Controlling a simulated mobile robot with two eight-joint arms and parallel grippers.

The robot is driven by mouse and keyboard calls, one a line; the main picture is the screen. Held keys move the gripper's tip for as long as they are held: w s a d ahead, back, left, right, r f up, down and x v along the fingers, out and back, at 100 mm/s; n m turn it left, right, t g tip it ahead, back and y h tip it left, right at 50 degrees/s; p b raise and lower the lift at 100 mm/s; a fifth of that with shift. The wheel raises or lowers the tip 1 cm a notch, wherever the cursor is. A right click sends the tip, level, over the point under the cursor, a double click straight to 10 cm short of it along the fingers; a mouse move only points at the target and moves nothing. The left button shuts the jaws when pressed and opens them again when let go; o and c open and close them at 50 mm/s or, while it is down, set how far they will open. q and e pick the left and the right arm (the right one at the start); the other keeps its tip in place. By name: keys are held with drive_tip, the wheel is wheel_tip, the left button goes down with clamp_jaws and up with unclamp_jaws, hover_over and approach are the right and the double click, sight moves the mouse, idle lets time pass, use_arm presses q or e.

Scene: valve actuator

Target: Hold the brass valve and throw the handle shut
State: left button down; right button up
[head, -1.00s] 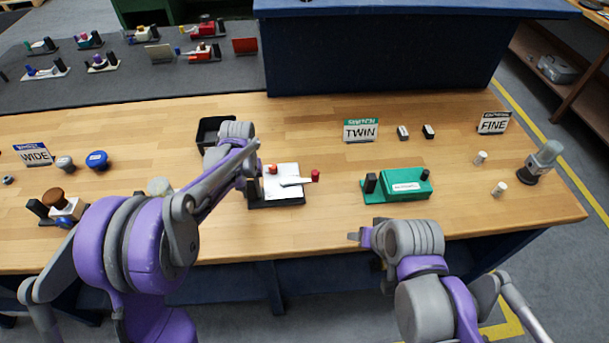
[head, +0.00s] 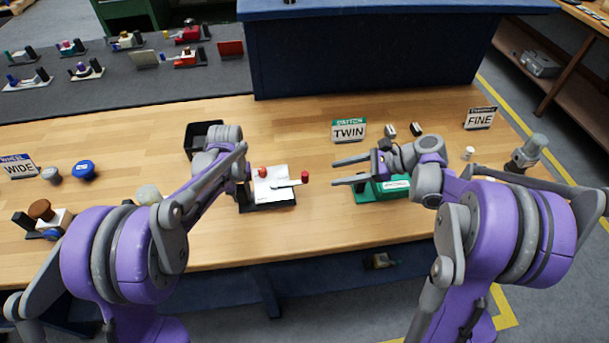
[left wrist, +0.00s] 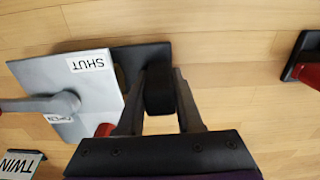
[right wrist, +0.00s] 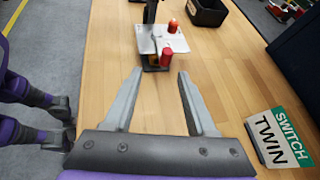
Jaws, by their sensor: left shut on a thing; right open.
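A second red-orange knob (head: 262,171) stands on the plate. In the left wrist view a SHUT label (left wrist: 91,62) lies apart from the handle (left wrist: 50,104); another label is partly hidden. My left gripper (left wrist: 163,74) is shut on the black post (left wrist: 158,92) at the base's end. My right gripper (head: 335,171) is open and empty, right of the red knob.
A green device (head: 395,188) sits under my right gripper. A black bin (head: 198,130) is behind the valve. A TWIN sign (head: 349,131) stands behind the right gripper. Bare bench lies between the valve and the right gripper's fingertips.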

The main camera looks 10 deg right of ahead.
sight(304, 182)
drive_tip(key=shift+m+y, duration=0.6)
drive_tip(key=x, duration=0.7)
drive_tip(key=w+f+x, duration=0.1)
drive_tip(key=x, duration=0.3)
drive_tip(key=shift+d, duration=0.2)
clamp_jaws()
idle(0.7)
